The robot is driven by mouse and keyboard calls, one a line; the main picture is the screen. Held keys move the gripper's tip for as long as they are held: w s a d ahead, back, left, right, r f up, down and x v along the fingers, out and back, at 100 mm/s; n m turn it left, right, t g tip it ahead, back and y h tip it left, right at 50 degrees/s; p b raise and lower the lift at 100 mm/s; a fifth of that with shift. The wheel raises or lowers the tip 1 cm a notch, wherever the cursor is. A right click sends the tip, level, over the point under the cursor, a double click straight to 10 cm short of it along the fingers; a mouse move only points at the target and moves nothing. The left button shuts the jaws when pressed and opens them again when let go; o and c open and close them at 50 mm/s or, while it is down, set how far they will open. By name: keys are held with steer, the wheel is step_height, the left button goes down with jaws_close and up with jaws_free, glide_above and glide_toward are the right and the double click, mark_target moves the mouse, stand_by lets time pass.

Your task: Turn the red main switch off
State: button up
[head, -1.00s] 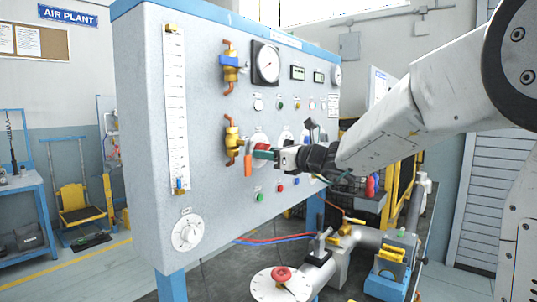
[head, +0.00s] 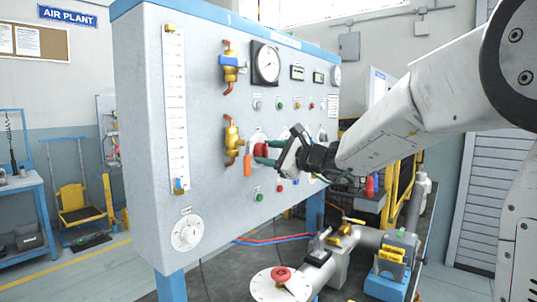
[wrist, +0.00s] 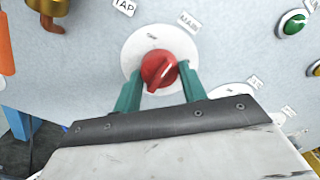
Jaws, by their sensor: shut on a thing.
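The red main switch (wrist: 158,68) is a round knob with a raised bar on a white disc, below a label reading MAIN. In the wrist view its pale line slants up to the right. In the head view the switch (head: 261,149) is on the grey panel, partly hidden by my fingers. My gripper (wrist: 158,84) has its two green fingers on either side of the knob, shut on it. In the head view my gripper (head: 264,154) reaches the panel from the right, its body tilted.
A brass valve with an orange handle (head: 248,166) is close to the left of the switch. A green button (wrist: 293,22) is to the right. Pipes and a red handwheel (head: 281,274) stand below the panel.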

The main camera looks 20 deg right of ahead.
steer(key=n, duration=0.8)
steer(key=shift+n, duration=0.4)
stand_by(0.4)
steer(key=o, duration=1)
steer(key=shift+c, duration=0.2)
steer(key=shift+r, duration=0.1)
steer(key=v, duration=0.8)
